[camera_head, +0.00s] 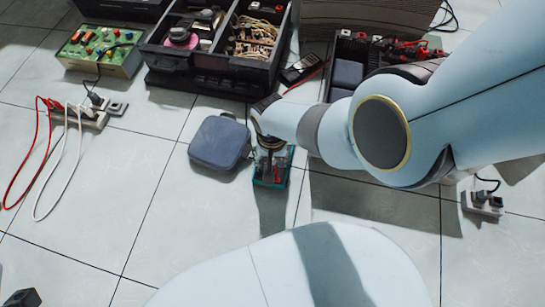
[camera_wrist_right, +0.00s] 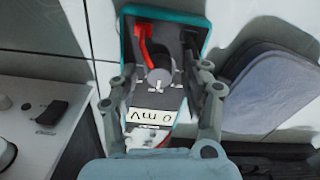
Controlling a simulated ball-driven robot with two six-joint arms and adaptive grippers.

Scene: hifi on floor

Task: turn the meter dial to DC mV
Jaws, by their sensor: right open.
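The meter (camera_head: 283,176) has a teal rim and lies on the tiled floor, mostly under my right gripper (camera_head: 272,145) in the head view. In the right wrist view the meter (camera_wrist_right: 208,22) shows a grey round dial (camera_wrist_right: 158,79), red leads (camera_wrist_right: 145,42) and a pale display (camera_wrist_right: 153,115). The display is upside down and appears to read 0 mV. My right gripper (camera_wrist_right: 160,68) is open, its fingers on either side of the dial; contact cannot be told. The dial's markings are too small to read. My left gripper is not in view.
A dark blue case (camera_head: 219,142) lies left of the meter. Black trays (camera_head: 212,62) of parts, a small black device (camera_head: 301,68) and another tool tray (camera_head: 345,45) stand behind. Open floor lies in front.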

